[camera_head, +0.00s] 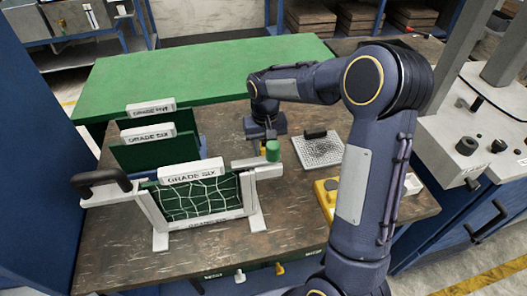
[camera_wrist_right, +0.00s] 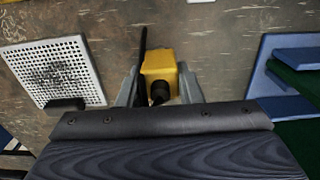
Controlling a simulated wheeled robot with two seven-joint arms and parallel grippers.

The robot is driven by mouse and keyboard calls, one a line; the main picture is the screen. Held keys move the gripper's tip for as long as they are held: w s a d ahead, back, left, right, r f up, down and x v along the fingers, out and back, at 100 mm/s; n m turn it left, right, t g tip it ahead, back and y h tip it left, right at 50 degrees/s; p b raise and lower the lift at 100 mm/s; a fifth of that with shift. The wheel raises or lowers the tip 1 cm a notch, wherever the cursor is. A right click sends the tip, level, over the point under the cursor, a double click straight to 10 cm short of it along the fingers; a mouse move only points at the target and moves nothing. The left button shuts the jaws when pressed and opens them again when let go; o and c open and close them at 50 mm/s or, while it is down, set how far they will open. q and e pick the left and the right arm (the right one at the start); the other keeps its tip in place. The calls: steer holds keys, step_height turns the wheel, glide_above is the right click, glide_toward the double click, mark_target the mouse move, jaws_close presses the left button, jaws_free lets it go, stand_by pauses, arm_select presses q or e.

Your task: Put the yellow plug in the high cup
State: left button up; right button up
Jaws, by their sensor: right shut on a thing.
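The yellow plug (camera_wrist_right: 158,68) is a yellow block with a dark round part, held between the two grey fingers of my right gripper (camera_wrist_right: 160,92) in the right wrist view. In the head view my right gripper (camera_head: 265,136) is over the table, behind the green cylinder and left of the perforated plate; the plug is largely hidden there. I cannot make out which thing is the high cup. My left gripper is not in view.
A perforated plate (camera_head: 318,150) and a yellow block (camera_head: 325,197) lie right. The brown tabletop (camera_head: 285,215) is bare between.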

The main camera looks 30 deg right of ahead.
mark_target(264, 154)
steer(key=shift+w+a+f, duration=0.1)
steer(key=shift+w+f, duration=0.1)
steer(key=shift+f, duration=1.65)
steer(key=shift+f, duration=0.15)
steer(key=o, duration=1)
